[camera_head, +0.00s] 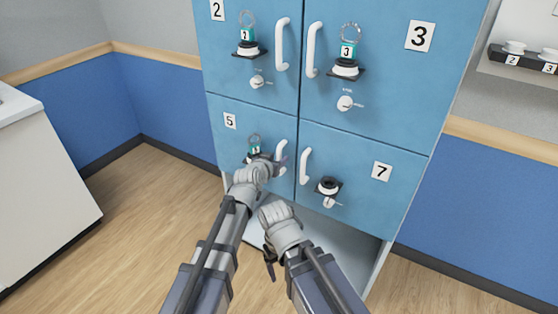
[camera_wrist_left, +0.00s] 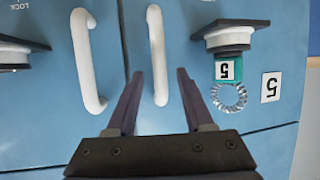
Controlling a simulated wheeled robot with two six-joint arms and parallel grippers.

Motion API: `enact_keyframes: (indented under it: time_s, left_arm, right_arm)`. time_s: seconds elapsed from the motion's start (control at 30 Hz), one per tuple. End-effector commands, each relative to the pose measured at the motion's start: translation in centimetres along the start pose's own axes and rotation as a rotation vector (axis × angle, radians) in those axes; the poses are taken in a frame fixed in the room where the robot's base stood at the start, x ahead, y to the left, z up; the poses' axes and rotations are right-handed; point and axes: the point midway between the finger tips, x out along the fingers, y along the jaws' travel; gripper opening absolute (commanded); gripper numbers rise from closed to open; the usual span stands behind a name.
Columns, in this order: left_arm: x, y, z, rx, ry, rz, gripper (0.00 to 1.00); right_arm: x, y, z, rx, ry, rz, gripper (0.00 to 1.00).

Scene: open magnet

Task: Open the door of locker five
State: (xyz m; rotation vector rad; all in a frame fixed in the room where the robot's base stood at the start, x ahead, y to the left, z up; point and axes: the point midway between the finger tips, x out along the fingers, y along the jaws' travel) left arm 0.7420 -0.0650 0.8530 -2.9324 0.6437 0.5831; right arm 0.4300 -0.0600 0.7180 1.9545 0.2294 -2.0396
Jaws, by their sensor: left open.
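The blue door of locker five (camera_head: 225,145) is at the lower left of the locker block and is shut. Its white upright handle (camera_head: 282,155) is partly behind my left gripper (camera_head: 272,166). In the left wrist view, which is upside down, the handle (camera_wrist_left: 157,55) stands between the two spread fingers of my left gripper (camera_wrist_left: 157,95), without visible contact. A dark magnet holder (camera_wrist_left: 232,38) with a green tag marked 5 (camera_wrist_left: 227,69) and a coil ring sits beside the handle. My right gripper (camera_head: 272,262) is lower, in front of the open space; its fingers are unclear.
Doors two (camera_head: 235,20), three (camera_head: 385,70) and seven (camera_head: 350,190) are shut around door five. Door seven's handle (camera_head: 305,167) is close by; it also shows in the left wrist view (camera_wrist_left: 87,60). A white cabinet (camera_head: 45,190) stands left. Wooden floor (camera_head: 130,220) is clear.

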Motion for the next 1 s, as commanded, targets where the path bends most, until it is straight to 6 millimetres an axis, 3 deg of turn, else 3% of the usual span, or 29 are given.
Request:
enact_keyframes:
  time_s: [0.03,0.17,0.47,0.9,1.0]
  left_arm:
    - [1.3,0.0,0.2,0.0,0.0,0.001,0.52]
    - [2.6,0.0,0.1,0.001,0.0,0.0,0.52]
    - [2.8,0.0,0.0,0.001,0.0,0.0,0.52]
    - [2.7,0.0,0.0,0.0,0.0,0.0,0.03]
    - [2.7,0.0,0.0,0.0,0.0,0.0,0.0]
  right_arm:
    - [0.6,-0.1,0.0,0.0,0.0,0.0,0.78]
    - [1.1,-0.1,-0.1,0.0,0.0,0.0,0.78]
    - [1.0,-0.1,-0.1,0.0,0.0,0.0,0.78]
    - [1.1,-0.1,-0.1,0.0,0.0,0.0,0.78]
    - [1.1,-0.1,-0.1,0.0,0.0,0.0,0.78]
